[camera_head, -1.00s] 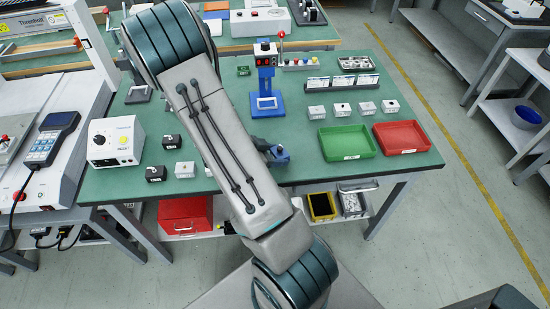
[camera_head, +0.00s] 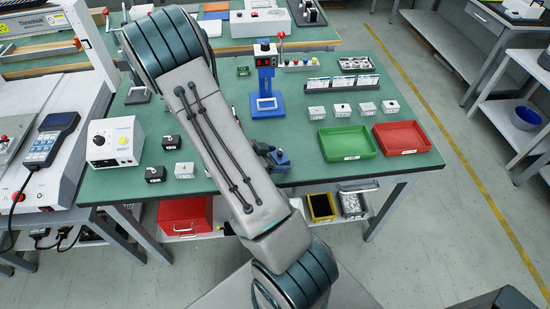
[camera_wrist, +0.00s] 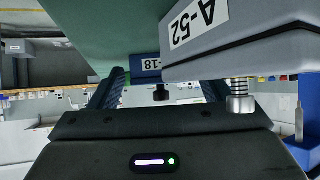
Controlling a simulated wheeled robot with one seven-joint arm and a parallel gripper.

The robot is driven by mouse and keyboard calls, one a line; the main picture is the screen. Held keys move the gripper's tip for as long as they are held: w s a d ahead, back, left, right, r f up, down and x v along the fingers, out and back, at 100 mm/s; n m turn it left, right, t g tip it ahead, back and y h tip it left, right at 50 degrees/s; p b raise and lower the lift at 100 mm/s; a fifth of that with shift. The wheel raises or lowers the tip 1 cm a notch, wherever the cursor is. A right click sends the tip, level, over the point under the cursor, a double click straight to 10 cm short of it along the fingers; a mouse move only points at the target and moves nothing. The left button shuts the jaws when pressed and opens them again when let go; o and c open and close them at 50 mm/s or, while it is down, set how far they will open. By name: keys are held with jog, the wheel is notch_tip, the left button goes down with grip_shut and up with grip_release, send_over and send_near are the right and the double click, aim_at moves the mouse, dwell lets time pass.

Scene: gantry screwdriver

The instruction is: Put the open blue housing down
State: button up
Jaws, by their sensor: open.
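In the head view a small blue housing (camera_head: 281,158) is at the table's front edge, just right of my forearm. My gripper is mostly hidden behind the forearm there. In the wrist view, which shows the table upside down, my gripper (camera_wrist: 160,95) is open, with one finger at each side. A blue housing (camera_wrist: 147,64) with a label ending in 18 shows between and beyond the fingers, against the green table top, with a black knob in front of it. Whether the fingers touch it I cannot tell.
A grey-blue block (camera_wrist: 245,52) labelled A-52, with a spring screw, is close on the right in the wrist view. The green tray (camera_head: 347,142) and red tray (camera_head: 402,138) lie to the right. A blue screwdriver stand (camera_head: 266,85) is behind.

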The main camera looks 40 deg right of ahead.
jog(key=p+v, duration=0.1)
jog(key=v, duration=1)
jog(key=shift+a+r+p, duration=0.2)
jog(key=shift+p, duration=0.1)
jog(key=shift+w+a+r, duration=0.15)
jog(key=shift+w+a, duration=0.05)
jog(key=shift+w, duration=0.1)
jog(key=w+a+r+n+t+y, duration=0.45)
jog(key=w+t, duration=0.35)
jog(key=w, duration=0.2)
jog(key=a+r+n+t+y, duration=0.3)
jog(key=a+r+n+y, duration=0.3)
jog(key=a+r, duration=0.25)
jog(key=s+a+r+n+g+y, duration=0.3)
jog(key=s+a+n, duration=0.15)
jog(key=s, duration=0.35)
jog(key=s+d+r+n+g+h, duration=0.1)
jog(key=s+d, duration=0.5)
jog(key=s, duration=0.6)
jog(key=n+g+h, duration=0.1)
jog(key=n+g, duration=0.1)
jog(key=n, duration=0.1)
jog(key=shift+r+n, duration=0.2)
jog(key=shift+n, duration=0.1)
jog(key=shift+h, duration=0.25)
